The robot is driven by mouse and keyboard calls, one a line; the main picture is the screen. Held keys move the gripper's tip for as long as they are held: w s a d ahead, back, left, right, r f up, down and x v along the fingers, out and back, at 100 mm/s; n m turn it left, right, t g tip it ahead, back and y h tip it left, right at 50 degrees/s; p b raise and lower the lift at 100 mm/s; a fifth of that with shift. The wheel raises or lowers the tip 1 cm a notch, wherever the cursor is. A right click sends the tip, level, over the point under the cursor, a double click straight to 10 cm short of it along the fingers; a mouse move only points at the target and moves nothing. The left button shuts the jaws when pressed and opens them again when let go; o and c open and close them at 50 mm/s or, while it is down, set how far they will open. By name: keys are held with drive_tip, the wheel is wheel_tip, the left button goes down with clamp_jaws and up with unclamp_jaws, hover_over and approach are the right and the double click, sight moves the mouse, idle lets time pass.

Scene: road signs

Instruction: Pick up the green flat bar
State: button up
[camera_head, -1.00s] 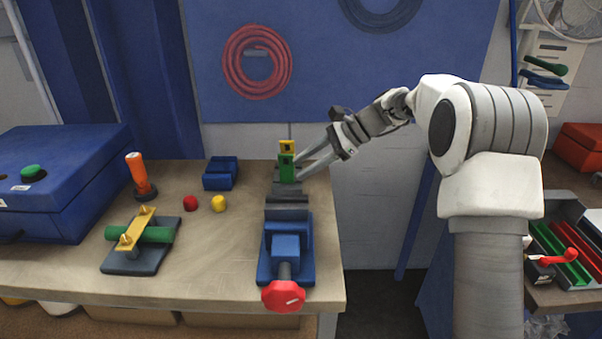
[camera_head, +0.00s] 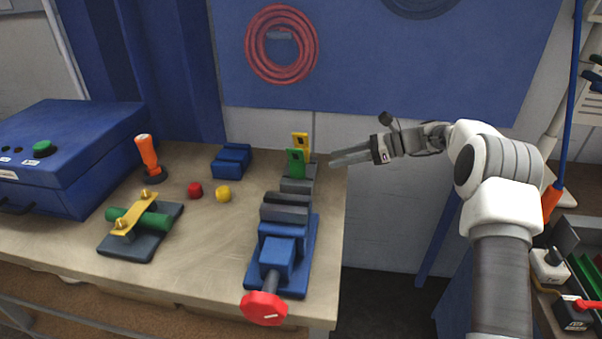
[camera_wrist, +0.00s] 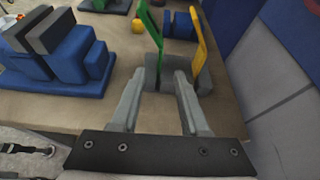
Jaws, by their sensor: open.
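The green flat bar (camera_head: 296,163) stands upright in a dark grey holder (camera_head: 298,185) on the workbench, in front of a yellow flat bar (camera_head: 300,143). In the wrist view the green bar (camera_wrist: 149,22) is left of the yellow bar (camera_wrist: 199,45), both slotted in the grey holder (camera_wrist: 205,82). My gripper (camera_head: 333,160) is open and empty to the right of the bars.
A blue vise (camera_head: 278,252) with a red handle stands in front of the holder. A blue block (camera_head: 231,161), a red knob (camera_head: 195,190) and a yellow knob (camera_head: 223,194) lie to the left. A blue wall panel (camera_head: 400,70) is behind.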

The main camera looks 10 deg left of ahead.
sight(297, 174)
drive_tip(key=x, duration=1)
drive_tip(key=shift+s+a+f, duration=0.1)
drive_tip(key=shift+r+x, duration=0.1)
drive_tip(key=shift+x, duration=1.2)
drive_tip(key=shift+r+x, duration=0.15)
drive_tip(key=shift+x, duration=1.15)
clamp_jaws()
drive_tip(key=shift+a, duration=0.1)
